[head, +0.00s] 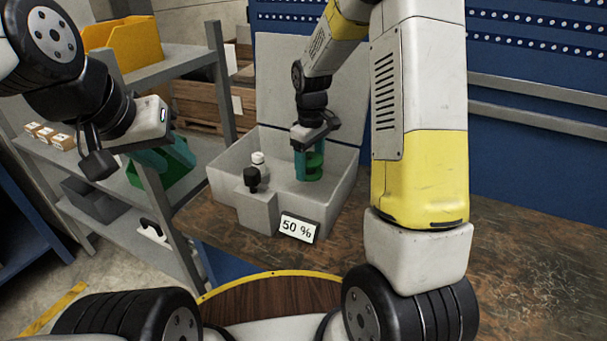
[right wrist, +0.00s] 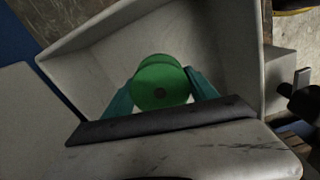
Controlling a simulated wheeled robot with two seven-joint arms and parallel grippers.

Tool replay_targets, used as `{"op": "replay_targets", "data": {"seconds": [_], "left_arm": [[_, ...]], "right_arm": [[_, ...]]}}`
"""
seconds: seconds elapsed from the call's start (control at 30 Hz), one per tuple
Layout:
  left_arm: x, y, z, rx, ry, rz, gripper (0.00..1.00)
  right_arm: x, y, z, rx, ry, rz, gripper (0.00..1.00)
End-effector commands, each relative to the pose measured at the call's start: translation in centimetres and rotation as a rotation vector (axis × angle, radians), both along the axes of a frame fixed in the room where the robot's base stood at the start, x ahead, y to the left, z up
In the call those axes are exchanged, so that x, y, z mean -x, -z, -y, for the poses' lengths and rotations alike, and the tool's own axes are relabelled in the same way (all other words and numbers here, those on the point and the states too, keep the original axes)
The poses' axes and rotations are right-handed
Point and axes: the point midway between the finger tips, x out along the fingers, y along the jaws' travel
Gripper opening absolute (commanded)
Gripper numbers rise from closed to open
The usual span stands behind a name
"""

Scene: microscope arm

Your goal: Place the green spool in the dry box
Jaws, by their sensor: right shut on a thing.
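The dry box (head: 225,180) is a light grey open box on the workbench, with its lid (head: 285,85) raised at the back and a "50 %" label on the front. My right gripper (head: 309,172) reaches down inside the box. It is shut on the green spool (head: 315,160), which sits between its teal fingers. The right wrist view shows the spool (right wrist: 160,82) held between the fingers, with the box walls (right wrist: 225,45) around it. I cannot tell whether the spool touches the box floor. My left gripper (head: 165,165) hangs at the left, in front of the shelf; its fingers look apart.
A black and white fitting (head: 255,172) stands at the box's front left. A metal shelf (head: 170,68) at the left holds a yellow bin (head: 122,42), small boxes and a green item (head: 180,160). The wooden bench (head: 530,250) is clear to the right.

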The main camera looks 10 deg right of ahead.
Motion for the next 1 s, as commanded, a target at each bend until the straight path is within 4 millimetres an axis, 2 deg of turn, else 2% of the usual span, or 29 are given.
{"op": "replay_targets", "data": {"seconds": [0.13,0.37,0.6,0.97,1.0], "left_arm": [[0.0,0.0,0.0,0.0,0.0,0.0,0.36],[0.0,0.0,0.0,0.0,0.0,0.0,0.36],[0.0,0.0,0.0,0.0,0.0,0.0,0.36],[0.0,0.0,0.0,0.0,0.0,0.0,0.36],[0.0,0.0,0.0,0.0,0.0,0.0,0.36]], "right_arm": [[0.1,2.9,0.0,0.001,0.001,-0.004,0.24],[0.0,4.9,0.0,0.0,0.0,-0.001,0.24],[0.1,7.9,0.0,0.001,0.0,-0.002,0.24],[0.0,8.3,0.0,0.001,0.0,-0.001,0.24],[0.0,8.3,0.0,0.0,0.001,0.0,0.72]]}}
